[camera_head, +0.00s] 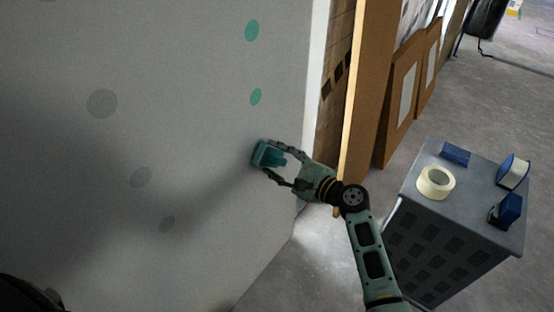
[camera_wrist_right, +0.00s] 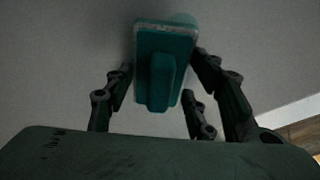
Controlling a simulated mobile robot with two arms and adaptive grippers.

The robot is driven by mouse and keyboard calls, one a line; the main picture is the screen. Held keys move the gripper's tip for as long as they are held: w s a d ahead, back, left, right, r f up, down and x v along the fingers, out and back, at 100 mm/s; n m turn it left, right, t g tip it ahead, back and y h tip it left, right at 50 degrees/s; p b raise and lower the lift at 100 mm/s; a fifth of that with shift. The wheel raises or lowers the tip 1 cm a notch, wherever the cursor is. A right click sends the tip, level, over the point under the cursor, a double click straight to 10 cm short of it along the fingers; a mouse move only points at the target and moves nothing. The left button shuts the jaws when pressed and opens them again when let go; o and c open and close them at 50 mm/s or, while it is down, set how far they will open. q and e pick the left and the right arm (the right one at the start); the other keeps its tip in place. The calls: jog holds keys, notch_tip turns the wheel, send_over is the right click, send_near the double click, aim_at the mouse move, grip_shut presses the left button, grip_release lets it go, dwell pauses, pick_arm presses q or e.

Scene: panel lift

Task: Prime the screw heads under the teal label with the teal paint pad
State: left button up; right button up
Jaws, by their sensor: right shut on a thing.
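My right gripper (camera_head: 279,168) is shut on the teal paint pad (camera_head: 263,154), whose face is toward the grey wall panel (camera_head: 60,60). It looks at or very near the panel; exact contact is hard to tell. In the right wrist view the pad (camera_wrist_right: 177,42) sits between the fingers, with a bit of teal on the panel behind its top edge. My left gripper is not seen.
Brown boards (camera_head: 398,105) lean behind the panel's right edge. Grey floor is open between panel and cabinet.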

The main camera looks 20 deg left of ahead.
aim_at(278, 161)
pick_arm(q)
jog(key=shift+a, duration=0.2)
pick_arm(e)
jog(key=a+r, duration=0.2)
jog(key=shift+s+a+r, duration=0.2)
jog(key=shift+s+r, duration=0.1)
jog(key=shift+s+d+p, duration=0.2)
jog(key=shift+d+p, duration=0.3)
jog(key=shift+d, duration=0.1)
jog(key=d, duration=0.1)
jog(key=s+d+p, duration=0.1)
jog(key=d, duration=0.1)
jog(key=shift+s+f, duration=0.25)
jog(key=shift+s, duration=0.05)
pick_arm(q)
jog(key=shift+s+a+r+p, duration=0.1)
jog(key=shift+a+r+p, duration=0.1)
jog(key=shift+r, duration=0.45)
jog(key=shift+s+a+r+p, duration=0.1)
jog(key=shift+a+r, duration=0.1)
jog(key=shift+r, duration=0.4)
pick_arm(e)
jog(key=shift+s+d, duration=0.15)
jog(key=shift+d, duration=0.55)
jog(key=shift+d, duration=0.15)
